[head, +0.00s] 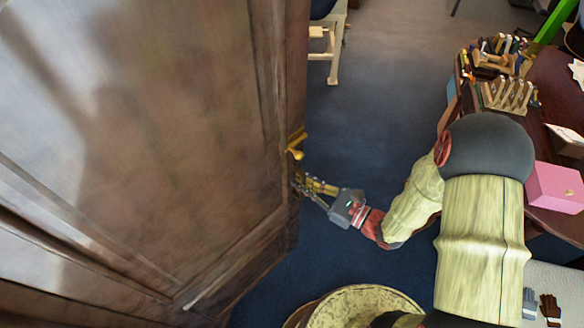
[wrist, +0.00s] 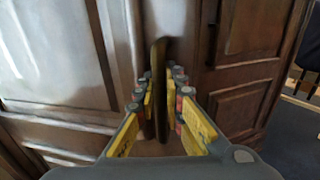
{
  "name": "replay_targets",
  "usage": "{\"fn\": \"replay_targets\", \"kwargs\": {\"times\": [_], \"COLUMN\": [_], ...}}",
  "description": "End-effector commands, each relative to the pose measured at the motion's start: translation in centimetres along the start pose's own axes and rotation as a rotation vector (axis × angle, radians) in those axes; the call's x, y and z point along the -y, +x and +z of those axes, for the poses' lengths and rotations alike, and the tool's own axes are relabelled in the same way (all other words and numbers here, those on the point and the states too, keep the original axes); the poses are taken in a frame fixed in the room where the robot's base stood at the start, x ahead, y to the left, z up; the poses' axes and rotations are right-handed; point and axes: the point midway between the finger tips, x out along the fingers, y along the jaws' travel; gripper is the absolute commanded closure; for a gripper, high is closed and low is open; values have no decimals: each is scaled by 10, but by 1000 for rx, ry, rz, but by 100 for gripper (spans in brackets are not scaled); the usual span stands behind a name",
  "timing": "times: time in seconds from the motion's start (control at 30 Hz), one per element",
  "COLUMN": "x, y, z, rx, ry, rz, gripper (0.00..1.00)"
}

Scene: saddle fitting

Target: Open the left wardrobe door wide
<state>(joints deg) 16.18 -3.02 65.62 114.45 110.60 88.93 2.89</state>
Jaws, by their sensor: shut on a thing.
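The brown wooden wardrobe door (head: 170,120) with raised panels fills the left of the head view. Brass-coloured hardware (head: 296,146) shows on its right edge. My gripper (head: 301,185) reaches this edge from the right, just below that brass piece. In the wrist view, a dark upright bar handle (wrist: 158,58) stands between the two yellow-padded fingers of my gripper (wrist: 160,78), and they are shut on it. Panelled wood lies behind on both sides, with an upright seam near the handle. I cannot tell how far the door is open.
A dark desk (head: 555,80) on the right carries wooden racks of tools and a pink box (head: 555,187). A pale chair (head: 330,45) stands at the top. A round pale-yellow object (head: 365,300) is at the bottom. Blue carpet (head: 375,100) is clear between wardrobe and desk.

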Motion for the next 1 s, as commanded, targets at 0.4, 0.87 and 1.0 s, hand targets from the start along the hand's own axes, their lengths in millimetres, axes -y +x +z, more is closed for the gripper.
{"fn": "replay_targets", "kwargs": {"times": [0.4, 0.87, 1.0], "x": [-9, -9, -9], "y": [-29, -29, -29], "z": [0, 0, 0], "rx": [1, 1, 1], "ry": [-1, -1, -1], "rz": [-55, -55, -55], "gripper": [100, 83, 76]}}
